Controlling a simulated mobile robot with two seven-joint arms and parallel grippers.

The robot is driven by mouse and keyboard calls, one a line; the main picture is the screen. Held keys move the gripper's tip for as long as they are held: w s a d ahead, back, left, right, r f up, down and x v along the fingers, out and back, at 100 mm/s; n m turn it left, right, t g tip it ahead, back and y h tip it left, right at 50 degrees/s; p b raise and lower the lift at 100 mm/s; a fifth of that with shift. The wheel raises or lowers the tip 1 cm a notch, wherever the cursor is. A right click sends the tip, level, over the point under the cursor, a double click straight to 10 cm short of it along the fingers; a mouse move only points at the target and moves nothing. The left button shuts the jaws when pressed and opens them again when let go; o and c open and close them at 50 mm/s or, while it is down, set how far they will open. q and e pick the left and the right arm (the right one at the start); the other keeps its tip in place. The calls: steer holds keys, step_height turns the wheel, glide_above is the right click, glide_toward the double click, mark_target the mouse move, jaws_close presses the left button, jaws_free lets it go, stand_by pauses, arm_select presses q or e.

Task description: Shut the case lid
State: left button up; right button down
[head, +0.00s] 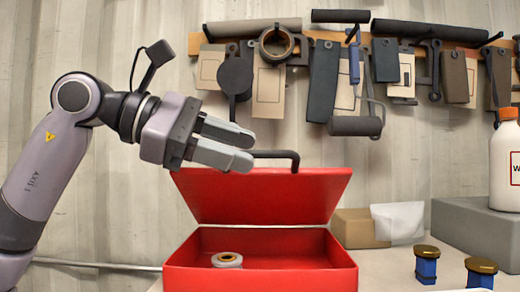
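A red case (262,281) stands on the light table with its lid (262,197) raised and leaning back, so the inside is open to view. A dark handle (281,154) sticks up at the lid's upper edge. My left gripper (254,152) is at the lid's upper left, its fingertips overlapping the left end of the handle. One finger lies partly in front of the other, so I cannot tell whether they are apart, or whether they touch the handle. My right gripper is not in view.
A small ring-shaped roll (227,260) lies inside the case. To the right are a cardboard box (357,229), a white packet (399,222), two blue items with brass caps (427,264), a grey block (470,225) and a white bottle (506,165). Tools hang on the wall behind.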

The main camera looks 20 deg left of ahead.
mark_target(250, 152)
arm_select(q)
steer(key=shift+x, duration=1.9)
